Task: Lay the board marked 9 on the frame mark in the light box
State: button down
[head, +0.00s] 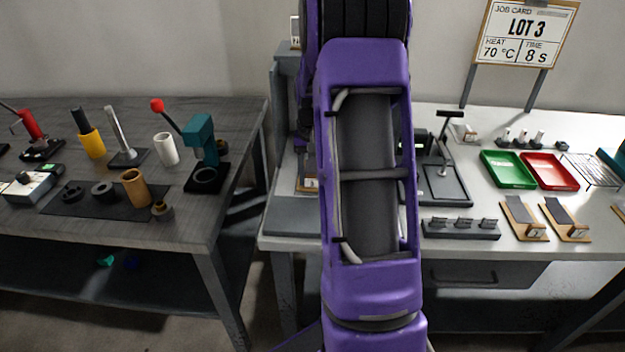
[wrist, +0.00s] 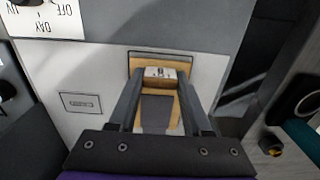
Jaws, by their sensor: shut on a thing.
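In the wrist view my gripper (wrist: 160,88) is shut on a wooden board (wrist: 157,86) with a dark grey pad and a white label. The label's mark is too small to read. The board is over the pale floor (wrist: 210,75) of what looks like the light box. A dark frame outline (wrist: 133,64) shows around its far end. I cannot tell whether the board touches the floor. In the head view my purple arm hides the gripper and most of the box; a bit of wood and label (head: 309,184) shows at its left edge.
A DAY/UV/OFF sign (wrist: 50,17) and a small rectangular plate (wrist: 80,103) lie left in the wrist view. In the head view, two similar boards (head: 524,220) (head: 566,220), a green tray (head: 507,169) and a red tray (head: 550,171) stand on the right bench.

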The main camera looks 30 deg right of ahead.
jog(key=shift+f, duration=0.3)
jog(key=shift+f, duration=0.1)
jog(key=shift+f, duration=0.1)
jog(key=shift+c, duration=1.7)
grip_release()
notch_tip(320, 180, up, 12)
jog(key=p, duration=0.2)
jog(key=shift+r, duration=0.25)
